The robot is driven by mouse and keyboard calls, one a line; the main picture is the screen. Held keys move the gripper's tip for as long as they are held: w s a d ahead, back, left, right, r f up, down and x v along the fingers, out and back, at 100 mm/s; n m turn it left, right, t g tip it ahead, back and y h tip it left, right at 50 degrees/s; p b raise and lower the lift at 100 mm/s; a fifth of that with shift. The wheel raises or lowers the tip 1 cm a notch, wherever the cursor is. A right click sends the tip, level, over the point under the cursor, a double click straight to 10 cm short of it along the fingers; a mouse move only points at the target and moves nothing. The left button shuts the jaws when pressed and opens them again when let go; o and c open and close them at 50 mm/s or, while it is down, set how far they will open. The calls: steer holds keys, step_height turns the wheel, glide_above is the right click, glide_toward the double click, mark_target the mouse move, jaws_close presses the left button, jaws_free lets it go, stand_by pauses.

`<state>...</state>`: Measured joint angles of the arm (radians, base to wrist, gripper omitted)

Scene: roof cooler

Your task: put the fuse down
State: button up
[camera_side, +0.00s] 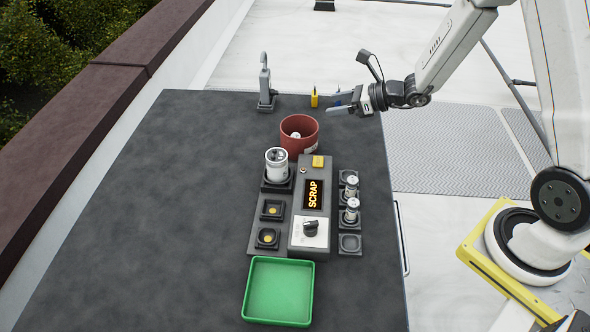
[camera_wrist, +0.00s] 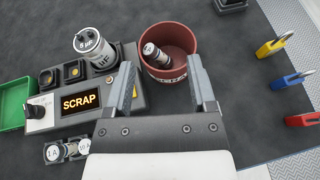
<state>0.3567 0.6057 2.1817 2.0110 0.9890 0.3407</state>
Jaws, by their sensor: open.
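A small silver-and-white cylinder that looks like a fuse (camera_side: 296,135) is inside the dark red bin (camera_side: 309,145). In the wrist view this fuse (camera_wrist: 155,52) leans inside the bin (camera_wrist: 180,72), near its left wall. My gripper (camera_side: 343,101) is above and to the right of the bin in the side view. In the wrist view my gripper (camera_wrist: 161,64) has its fingers well apart, with nothing held between them. Two more fuses, an upper one (camera_side: 351,185) and a lower one (camera_side: 351,211), stand in the right-hand socket row.
A tester with a SCRAP display (camera_side: 313,195) stands below the bin. A large white capacitor (camera_side: 277,165) stands at its left. An empty socket (camera_side: 349,243) and green tray (camera_side: 278,290) are nearer. Padlocks (camera_wrist: 271,46) lie at right. The table's left side is clear.

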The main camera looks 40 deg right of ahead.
steer(key=s+a+n+g, duration=0.7)
steer(key=s+n+g, duration=0.1)
steer(key=s+n, duration=0.3)
steer(key=s+d+n+h, duration=0.2)
steer(key=s+n+h, duration=0.1)
steer(key=n, duration=0.6)
steer(key=s+d+r+n+h, duration=0.1)
steer(key=s+n+h, duration=0.3)
steer(key=n, duration=0.5)
steer(key=shift+d+h, duration=0.3)
steer(key=shift+d, duration=0.25)
